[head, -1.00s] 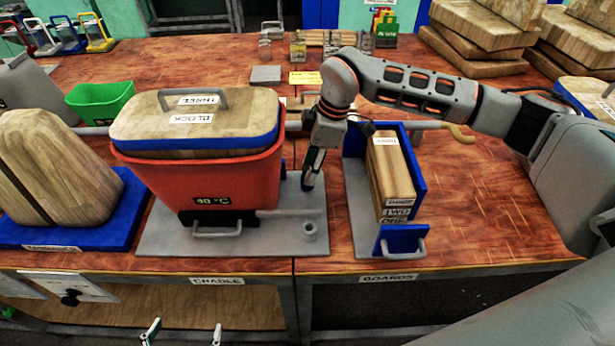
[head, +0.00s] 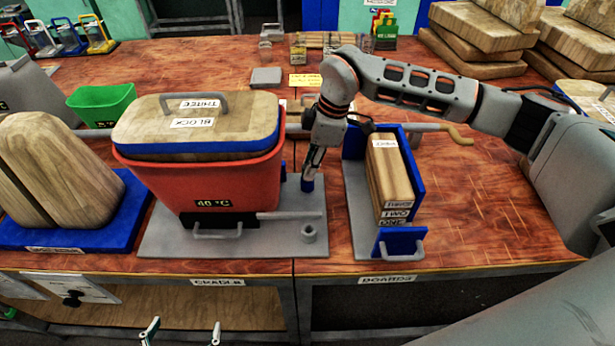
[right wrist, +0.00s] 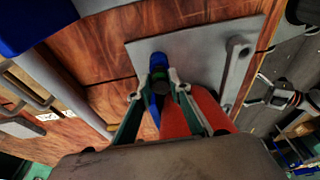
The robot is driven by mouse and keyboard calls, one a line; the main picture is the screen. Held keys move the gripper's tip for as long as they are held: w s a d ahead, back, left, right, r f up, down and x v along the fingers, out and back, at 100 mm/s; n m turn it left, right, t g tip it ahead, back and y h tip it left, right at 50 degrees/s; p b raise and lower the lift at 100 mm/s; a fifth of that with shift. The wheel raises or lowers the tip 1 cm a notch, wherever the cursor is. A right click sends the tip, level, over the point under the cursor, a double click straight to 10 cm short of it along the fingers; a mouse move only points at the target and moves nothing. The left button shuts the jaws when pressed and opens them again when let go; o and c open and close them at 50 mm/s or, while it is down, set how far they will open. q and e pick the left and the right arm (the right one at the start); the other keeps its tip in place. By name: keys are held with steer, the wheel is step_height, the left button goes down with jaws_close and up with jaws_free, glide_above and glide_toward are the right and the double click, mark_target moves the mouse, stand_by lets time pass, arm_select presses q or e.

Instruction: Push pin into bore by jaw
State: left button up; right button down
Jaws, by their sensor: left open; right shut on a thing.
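My right gripper (head: 312,165) reaches down beside the right side of the red tub (head: 200,185), above the grey cradle plate (head: 270,240). It is shut on a short cylinder with a blue end, likely the pin (head: 307,184); the blue end (right wrist: 157,62) points away from the wrist in the right wrist view, between the fingers (right wrist: 160,95). A grey post with a round hollow top (head: 308,234) stands on the plate, nearer the front; it may hold the bore. I cannot tell whether the pin touches anything. My left gripper (head: 181,333) is open and empty at the bottom edge.
A wooden block with a grey handle (head: 195,118) sits in the tub. A blue rack of boards (head: 417,170) stands close to the right of my right gripper. A grey lever (head: 292,215) sticks out from the cradle. Bare table (head: 490,200) lies farther right.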

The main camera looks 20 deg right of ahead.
arm_select(q)
steer(key=shift+r+p, duration=0.95)
steer(key=shift+r, duration=0.15)
arm_select(e)
steer(key=shift+a+v, duration=0.15)
steer(key=shift+v, duration=0.6)
steer(key=shift+a+v, duration=0.2)
steer(key=shift+v, duration=0.5)
steer(key=shift+w+r, duration=0.1)
steer(key=shift+r, duration=0.15)
steer(key=shift+a+p+v, duration=0.2)
steer(key=shift+p+v, duration=0.35)
steer(key=shift+v, duration=0.35)
steer(key=shift+a+p+v, duration=0.2)
steer(key=shift+p+v, duration=0.35)
steer(key=shift+v, duration=0.4)
arm_select(q)
step_height(320, 180, up, 2)
arm_select(e)
steer(key=shift+w, duration=0.15)
